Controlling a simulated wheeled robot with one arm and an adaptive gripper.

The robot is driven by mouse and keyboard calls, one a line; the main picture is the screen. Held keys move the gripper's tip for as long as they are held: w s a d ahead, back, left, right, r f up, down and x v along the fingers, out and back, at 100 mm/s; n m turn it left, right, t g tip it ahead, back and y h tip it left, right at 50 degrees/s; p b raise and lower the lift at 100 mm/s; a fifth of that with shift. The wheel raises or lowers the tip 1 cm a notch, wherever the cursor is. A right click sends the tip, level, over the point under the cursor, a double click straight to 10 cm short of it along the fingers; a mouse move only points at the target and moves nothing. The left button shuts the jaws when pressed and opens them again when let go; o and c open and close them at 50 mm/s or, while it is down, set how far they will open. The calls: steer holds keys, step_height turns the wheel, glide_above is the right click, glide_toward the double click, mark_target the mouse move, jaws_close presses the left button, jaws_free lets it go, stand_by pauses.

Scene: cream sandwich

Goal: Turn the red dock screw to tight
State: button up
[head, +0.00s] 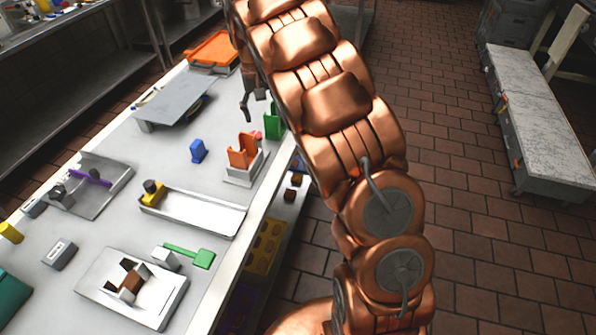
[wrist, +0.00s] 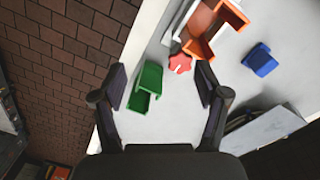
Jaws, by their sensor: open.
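The red dock screw (wrist: 180,63) is a small lobed knob with a pale mark on its face. It sits beside the orange dock (wrist: 212,28) in the wrist view. In the head view only a bit of the red screw (head: 258,135) shows behind the orange dock (head: 240,157) on its pale base. My gripper (wrist: 161,75) is open and empty above the table. The screw lies ahead of its fingertips, nearer the right finger. In the head view my gripper (head: 250,105) is partly hidden by my arm.
A green block (wrist: 147,85) lies between my fingers in the wrist view, close to the screw. A blue piece (wrist: 260,60) stands to the right. A raised grey plate (head: 175,100) stands farther back. The table edge (head: 262,205) runs close to the dock.

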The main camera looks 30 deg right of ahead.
steer(key=s+a+r+b, duration=0.1)
steer(key=s+a+b, duration=0.1)
steer(key=s, duration=2.2)
steer(key=shift+a+g+b, duration=0.2)
steer(key=shift+g+b, duration=0.2)
steer(key=shift+b, duration=0.2)
steer(key=shift+r, duration=0.1)
